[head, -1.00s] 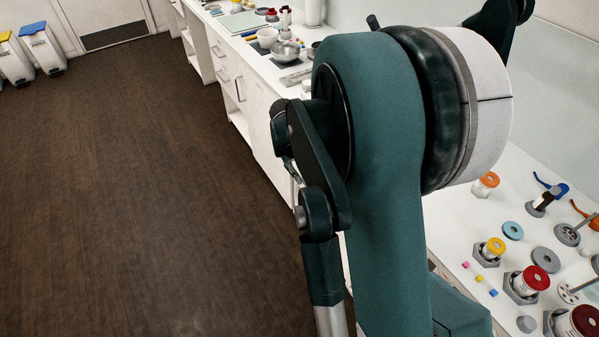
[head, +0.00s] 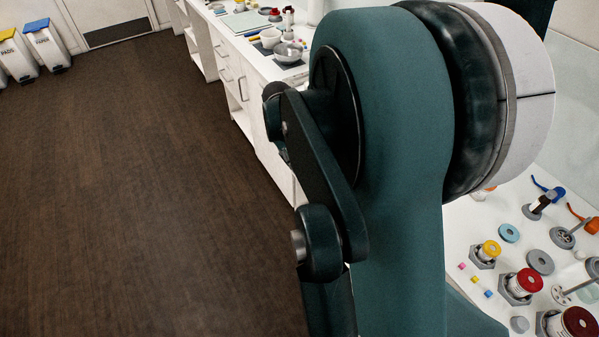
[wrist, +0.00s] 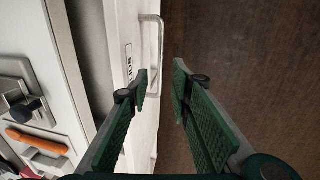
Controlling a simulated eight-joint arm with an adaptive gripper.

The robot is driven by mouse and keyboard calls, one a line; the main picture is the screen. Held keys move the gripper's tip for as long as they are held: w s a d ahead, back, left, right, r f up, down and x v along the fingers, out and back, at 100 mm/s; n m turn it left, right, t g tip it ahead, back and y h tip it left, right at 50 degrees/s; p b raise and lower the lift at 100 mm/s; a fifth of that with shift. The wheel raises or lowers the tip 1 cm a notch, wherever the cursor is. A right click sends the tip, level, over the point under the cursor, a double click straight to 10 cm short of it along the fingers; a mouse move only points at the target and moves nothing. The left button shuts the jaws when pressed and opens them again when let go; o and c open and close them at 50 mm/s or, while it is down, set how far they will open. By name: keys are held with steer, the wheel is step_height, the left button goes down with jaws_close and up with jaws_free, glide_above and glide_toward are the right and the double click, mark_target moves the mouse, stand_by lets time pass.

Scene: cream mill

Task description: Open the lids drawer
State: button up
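My gripper (wrist: 160,80) is in the wrist view, its two green fingers apart. A pale metal bar handle (wrist: 151,28) on a white front (wrist: 121,15) shows ahead; its lower part lies between the fingers in the picture, beside the left fingertip. I cannot tell whether they touch. A label (wrist: 129,62) on this front is partly covered by the left finger; its visible letters look like "SC". I see no readable "lids" label. In the head view my arm hides the near fronts, and my gripper is out of sight.
In the head view the white counter (head: 232,45) carries bowls and jars. The dark floor (head: 130,190) is clear. Bins (head: 45,46) stand far left.

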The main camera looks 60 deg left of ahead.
mark_target(300, 175)
steer(key=shift+w+f+b, duration=0.2)
steer(key=shift+w+f, duration=0.05)
steer(key=shift+f, duration=1)
steer(key=shift+w+f+b, duration=0.15)
steer(key=shift+w+f, duration=0.1)
steer(key=shift+f, duration=1.05)
steer(key=shift+w+f+b, duration=0.2)
steer(key=shift+w+f, duration=0.05)
steer(key=shift+f, duration=1)
jaws_close()
